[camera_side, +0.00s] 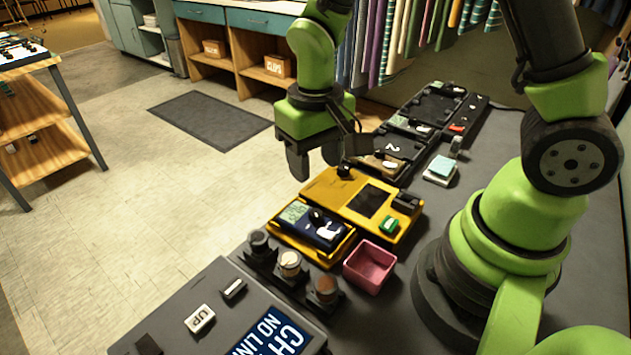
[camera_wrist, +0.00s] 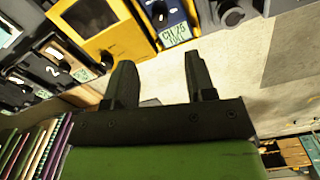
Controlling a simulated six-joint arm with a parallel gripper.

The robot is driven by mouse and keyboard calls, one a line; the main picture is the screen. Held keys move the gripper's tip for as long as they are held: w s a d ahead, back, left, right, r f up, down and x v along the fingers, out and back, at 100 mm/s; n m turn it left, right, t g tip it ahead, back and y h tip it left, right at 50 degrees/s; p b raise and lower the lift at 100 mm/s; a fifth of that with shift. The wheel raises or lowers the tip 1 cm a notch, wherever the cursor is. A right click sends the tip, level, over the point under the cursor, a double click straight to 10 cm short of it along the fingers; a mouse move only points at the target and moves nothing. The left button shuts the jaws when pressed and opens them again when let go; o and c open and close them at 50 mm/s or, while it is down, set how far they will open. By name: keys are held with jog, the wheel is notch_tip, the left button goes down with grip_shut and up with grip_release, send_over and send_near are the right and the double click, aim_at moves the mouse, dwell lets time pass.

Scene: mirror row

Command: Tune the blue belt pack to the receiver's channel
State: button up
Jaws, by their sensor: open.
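The blue belt pack (camera_side: 325,237) lies in a yellow cradle (camera_side: 290,243), with a dark knob and a pale green label on top. In the wrist view the blue pack (camera_wrist: 170,14) shows its knob and a handwritten label that seems to start with "CH"; the number is not certain. The yellow receiver (camera_side: 327,190) sits beside it, with a dark screen, a black knob and a green button; it also shows in the wrist view (camera_wrist: 124,40). My gripper (camera_side: 315,162) is open and empty, above and behind the pack; its fingers (camera_wrist: 160,72) touch nothing.
A row of dark holders with other packs (camera_side: 380,163) runs behind the receiver. A pink bin (camera_side: 369,267) and several round knobs or jars (camera_side: 290,264) stand in front. A sticky-note pad (camera_side: 442,168) lies to the right.

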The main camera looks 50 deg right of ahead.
aim_at(315, 212)
notch_tip(315, 212, down, 10)
jog(key=shift+r, duration=0.1)
dwell(0.4)
jog(key=shift+c, duration=0.2)
